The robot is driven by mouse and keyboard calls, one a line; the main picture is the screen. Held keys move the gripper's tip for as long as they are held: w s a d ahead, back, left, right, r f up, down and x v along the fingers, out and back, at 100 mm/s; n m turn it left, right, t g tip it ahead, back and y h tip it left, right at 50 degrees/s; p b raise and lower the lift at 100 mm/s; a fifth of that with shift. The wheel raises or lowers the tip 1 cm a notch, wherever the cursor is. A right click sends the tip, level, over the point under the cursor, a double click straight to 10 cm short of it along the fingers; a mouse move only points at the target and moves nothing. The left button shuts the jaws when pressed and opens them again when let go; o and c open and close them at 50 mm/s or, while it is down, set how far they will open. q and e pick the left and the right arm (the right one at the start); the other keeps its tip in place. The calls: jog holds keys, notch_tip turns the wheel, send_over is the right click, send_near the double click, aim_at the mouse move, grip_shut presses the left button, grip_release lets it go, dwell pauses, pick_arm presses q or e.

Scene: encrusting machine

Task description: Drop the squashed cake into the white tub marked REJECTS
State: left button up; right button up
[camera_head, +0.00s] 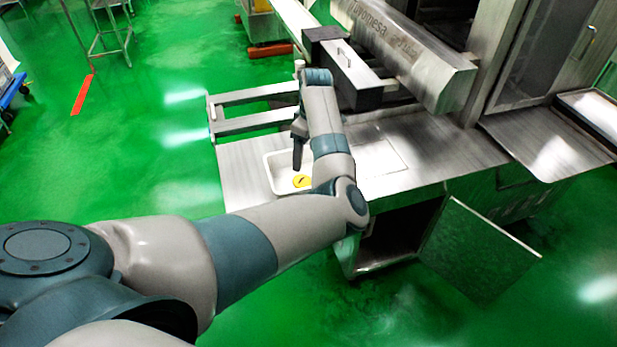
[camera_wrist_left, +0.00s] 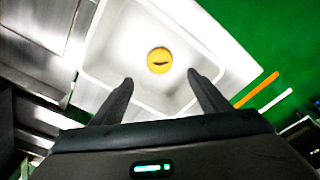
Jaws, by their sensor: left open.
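A round yellow cake (camera_head: 302,181) with a dark split mark lies on the floor of a white tub (camera_head: 271,172), near its front side. In the left wrist view the cake (camera_wrist_left: 159,61) rests inside the tub (camera_wrist_left: 122,42), apart from both fingers. No REJECTS lettering is readable from here. My left gripper (camera_head: 299,155) points down over the tub; in the left wrist view its two fingers (camera_wrist_left: 160,80) are spread, with nothing between them. My left forearm covers part of the tub's right side in the head view. My right gripper is out of view.
The tub stands on a steel table (camera_head: 240,165) beside a machine with a long steel housing (camera_head: 400,50). A metal frame (camera_head: 245,112) sticks out behind the tub. An open panel door (camera_head: 480,250) hangs below the table front. Green floor (camera_head: 130,150) is clear at left.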

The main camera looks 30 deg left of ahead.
pick_arm(q)
notch_tip(320, 180, up, 14)
jog(key=d+b, duration=0.1)
jog(key=b, duration=0.1)
jog(key=shift+d+b, duration=0.35)
jog(key=shift+d, duration=0.05)
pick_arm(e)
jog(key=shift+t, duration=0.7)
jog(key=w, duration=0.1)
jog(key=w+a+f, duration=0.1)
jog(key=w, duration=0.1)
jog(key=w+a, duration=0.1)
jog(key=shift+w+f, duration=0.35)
